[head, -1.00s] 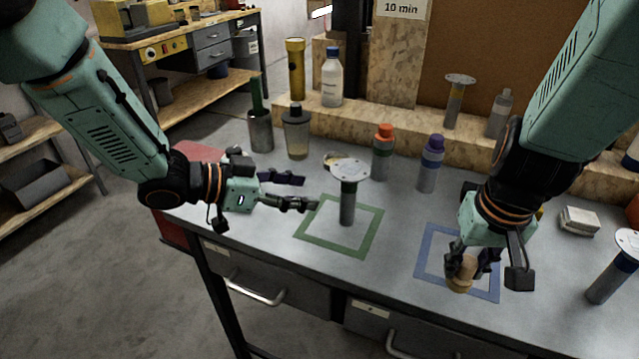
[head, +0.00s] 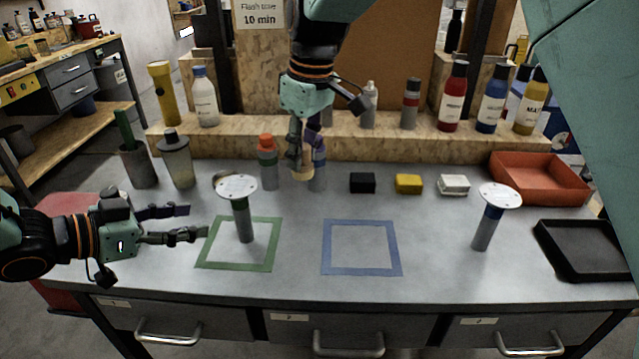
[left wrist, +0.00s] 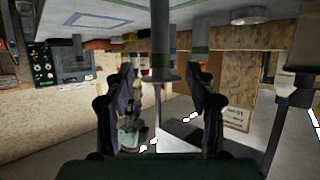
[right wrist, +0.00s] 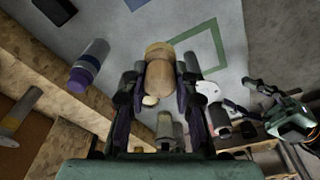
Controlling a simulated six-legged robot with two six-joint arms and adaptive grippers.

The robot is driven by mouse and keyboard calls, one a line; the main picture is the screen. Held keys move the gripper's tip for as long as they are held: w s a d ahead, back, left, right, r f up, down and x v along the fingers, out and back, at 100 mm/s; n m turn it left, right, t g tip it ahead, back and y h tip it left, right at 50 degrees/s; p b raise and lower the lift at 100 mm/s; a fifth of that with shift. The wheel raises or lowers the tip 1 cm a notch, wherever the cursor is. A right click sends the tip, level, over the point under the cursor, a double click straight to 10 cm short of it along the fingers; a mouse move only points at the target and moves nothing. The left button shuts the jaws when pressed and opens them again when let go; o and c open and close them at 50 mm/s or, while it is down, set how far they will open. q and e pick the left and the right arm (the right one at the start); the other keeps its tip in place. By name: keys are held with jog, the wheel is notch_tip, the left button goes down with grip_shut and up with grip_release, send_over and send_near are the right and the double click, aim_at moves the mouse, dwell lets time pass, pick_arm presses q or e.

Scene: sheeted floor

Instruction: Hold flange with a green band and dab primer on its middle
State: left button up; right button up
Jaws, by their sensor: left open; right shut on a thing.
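A flange with a white disc top (head: 237,187) and a green band below it stands upright inside the green square outline (head: 237,265). My left gripper (head: 197,222) is open and empty, left of the flange's stem, its fingers pointing at it. In the left wrist view a grey stem (left wrist: 158,50) shows between the open fingers. My right gripper (head: 303,150) is shut on a wooden, rounded piece (right wrist: 165,75), held up in front of the purple-capped bottle (head: 318,180), partly hiding it. An orange-capped bottle (head: 268,168) stands to its left.
A blue square outline (head: 362,273) is empty. A blue-banded flange (head: 485,230) stands right, near a black tray (head: 585,250) and a red bin (head: 540,180). Black, yellow and white blocks (head: 453,185) lie mid-table.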

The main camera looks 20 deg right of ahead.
aim_at(243, 212)
pick_arm(q)
jog(key=x, duration=1.2)
pick_arm(e)
jog(key=w+a+r+n+g, duration=0.1)
jog(key=a+r+n, duration=0.3)
jog(key=n, duration=0.6)
jog(key=a+r+n+g, duration=0.1)
jog(key=a+r+n, duration=0.2)
jog(key=a+n, duration=0.4)
jog(key=n, duration=0.2)
jog(key=shift+w+a+r+n, duration=0.35)
jog(key=shift+w+a+n, duration=0.05)
pick_arm(q)
grip_shut()
pick_arm(e)
jog(key=shift+f+g, duration=0.3)
jog(key=shift+f, duration=0.2)
